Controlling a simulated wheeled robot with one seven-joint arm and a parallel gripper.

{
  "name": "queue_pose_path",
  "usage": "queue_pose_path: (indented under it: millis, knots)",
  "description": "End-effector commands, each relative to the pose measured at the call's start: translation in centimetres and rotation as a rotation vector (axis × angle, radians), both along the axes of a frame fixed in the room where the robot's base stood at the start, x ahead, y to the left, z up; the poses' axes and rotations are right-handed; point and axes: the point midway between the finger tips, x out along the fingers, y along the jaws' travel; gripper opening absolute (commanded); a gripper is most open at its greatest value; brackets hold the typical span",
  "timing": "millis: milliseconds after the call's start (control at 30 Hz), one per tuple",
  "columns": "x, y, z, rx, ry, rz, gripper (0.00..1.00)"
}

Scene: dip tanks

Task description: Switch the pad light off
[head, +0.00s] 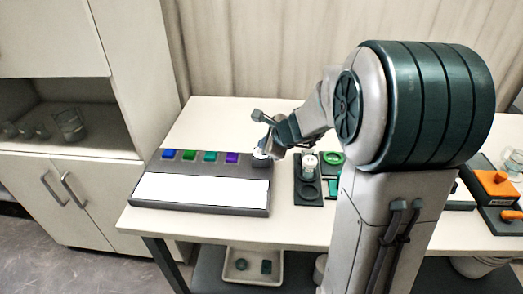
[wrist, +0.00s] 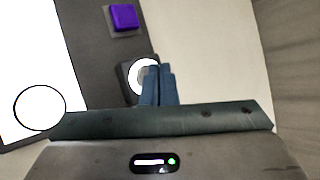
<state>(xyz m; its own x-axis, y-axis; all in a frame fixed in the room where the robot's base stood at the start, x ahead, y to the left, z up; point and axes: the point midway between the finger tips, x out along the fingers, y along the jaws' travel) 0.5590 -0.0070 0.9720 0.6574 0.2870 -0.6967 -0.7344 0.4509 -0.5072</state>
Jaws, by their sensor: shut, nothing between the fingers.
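The light pad (head: 200,190) is a dark panel with a bright white lit surface, lying on the table's left part. Its lit surface (wrist: 18,60) also shows at the left of the wrist view. A round button with a white lit ring (wrist: 137,78) sits in a dark housing at the panel's back right corner; in the head view the button (head: 261,153) is partly behind my gripper. My gripper (wrist: 160,72) is shut and empty, its fingertips over the button's right part. I cannot tell whether they touch it.
Blue (head: 168,154), green and purple (head: 232,157) blocks stand in a row along the panel's back edge. A dark tray (head: 309,196) with a small jar (head: 309,163) stands right of the panel. Orange-topped items (head: 494,182) lie far right. The table behind the panel is clear.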

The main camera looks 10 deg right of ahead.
Motion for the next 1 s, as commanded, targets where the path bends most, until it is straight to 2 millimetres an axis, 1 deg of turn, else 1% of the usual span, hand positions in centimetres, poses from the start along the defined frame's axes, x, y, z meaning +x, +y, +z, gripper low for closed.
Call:
queue_pose_path:
  millis: [367,700,1000]
  knots:
    - [0.0,0.0,0.0,0.0,0.0,0.0,0.0]
    - [0.0,0.0,-1.0,0.0,0.0,0.0,0.0]
    - [0.0,0.0,-0.9,0.0,0.001,0.001,0.0]
